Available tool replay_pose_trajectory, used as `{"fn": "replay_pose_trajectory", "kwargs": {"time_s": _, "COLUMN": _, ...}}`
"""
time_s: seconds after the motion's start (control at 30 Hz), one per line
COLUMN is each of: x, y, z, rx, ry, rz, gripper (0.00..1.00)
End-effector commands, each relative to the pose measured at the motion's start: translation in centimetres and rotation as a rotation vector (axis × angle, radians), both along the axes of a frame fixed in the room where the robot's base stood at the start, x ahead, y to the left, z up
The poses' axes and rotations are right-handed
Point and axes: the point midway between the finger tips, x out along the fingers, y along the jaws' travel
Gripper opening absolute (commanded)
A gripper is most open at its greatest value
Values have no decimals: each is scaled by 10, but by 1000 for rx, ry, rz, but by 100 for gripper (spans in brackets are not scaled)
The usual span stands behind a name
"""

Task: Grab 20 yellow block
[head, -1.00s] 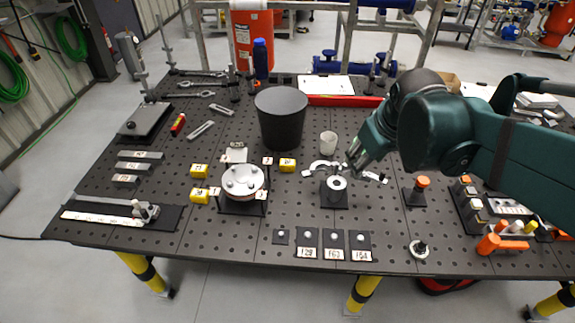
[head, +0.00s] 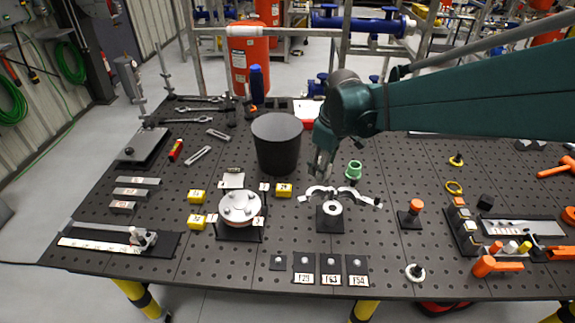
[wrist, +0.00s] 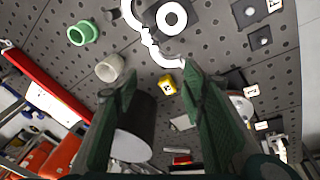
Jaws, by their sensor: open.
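Three yellow blocks with dark-marked labels sit on the black perforated table. One yellow block (head: 284,190) lies right of the round silver flange, and two more, an upper one (head: 196,196) and a lower one (head: 197,222), lie left of it. The label numbers are too small to read surely. My gripper (head: 321,172) is open and empty above the table, right of and higher than the nearest block. In the wrist view a yellow block (wrist: 165,85) shows between the spread fingertips, still below and apart from them.
A black bin (head: 278,145) stands behind the nearest block, close left of my gripper. The silver flange (head: 240,206) on its stand is left. White curved pieces and a ring on a black stand (head: 330,217) are right. A white cup (wrist: 110,68) and green ring (head: 353,170) are nearby.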

Motion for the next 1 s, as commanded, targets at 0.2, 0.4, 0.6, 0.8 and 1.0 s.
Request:
{"fn": "replay_pose_trajectory", "kwargs": {"time_s": 0.2, "x": 27, "y": 25, "z": -18, "rx": -25, "ry": 36, "rz": 102, "gripper": 41}}
{"fn": "replay_pose_trajectory", "kwargs": {"time_s": 0.4, "x": 47, "y": 47, "z": -38, "rx": -48, "ry": 69, "rz": 197, "gripper": 41}}
{"fn": "replay_pose_trajectory", "kwargs": {"time_s": 0.6, "x": 65, "y": 70, "z": -61, "rx": -68, "ry": 103, "rz": 291, "gripper": 41}}
{"fn": "replay_pose_trajectory", "kwargs": {"time_s": 0.8, "x": 82, "y": 94, "z": -87, "rx": -86, "ry": 137, "rz": 386, "gripper": 41}}
{"fn": "replay_pose_trajectory", "kwargs": {"time_s": 1.0, "x": 96, "y": 117, "z": -115, "rx": -102, "ry": 170, "rz": 480, "gripper": 41}}
